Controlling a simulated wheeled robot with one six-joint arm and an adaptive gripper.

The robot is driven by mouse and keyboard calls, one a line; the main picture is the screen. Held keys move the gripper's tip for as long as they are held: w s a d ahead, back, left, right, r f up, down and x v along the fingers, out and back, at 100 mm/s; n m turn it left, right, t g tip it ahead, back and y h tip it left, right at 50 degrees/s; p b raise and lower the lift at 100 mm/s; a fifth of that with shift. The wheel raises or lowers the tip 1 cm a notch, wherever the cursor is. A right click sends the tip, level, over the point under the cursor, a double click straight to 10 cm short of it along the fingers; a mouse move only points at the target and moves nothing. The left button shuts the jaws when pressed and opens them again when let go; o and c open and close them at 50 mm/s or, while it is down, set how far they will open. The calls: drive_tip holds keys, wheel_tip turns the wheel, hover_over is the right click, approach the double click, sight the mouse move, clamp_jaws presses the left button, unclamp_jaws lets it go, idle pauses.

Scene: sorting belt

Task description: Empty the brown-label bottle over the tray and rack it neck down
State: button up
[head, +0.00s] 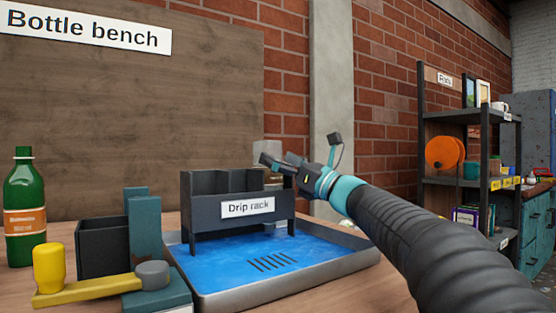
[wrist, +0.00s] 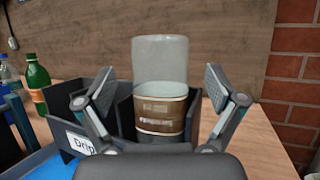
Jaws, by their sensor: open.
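A pale clear bottle (wrist: 160,60) with a brown label (wrist: 161,108) stands upright, base up, at the right end of the drip rack in the wrist view. Its neck is hidden, and no liquid shows in the visible part. In the head view the bottle (head: 270,150) is mostly hidden behind my gripper (head: 277,160). My gripper (wrist: 158,88) is open, one finger on each side of the bottle, with gaps showing. The dark drip rack (head: 215,208) stands over the blue-floored tray (head: 335,268); its visible left compartments look empty.
A green bottle (head: 24,215) with an orange label stands at the far left. A dark open box (head: 102,246) and a yellow-handled lever device (head: 88,287) sit left of the tray. A board (head: 130,120) and brick wall (head: 290,60) rise behind. Shelves (head: 465,160) stand at right.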

drive_tip(key=v, duration=1.2)
idle(0.3)
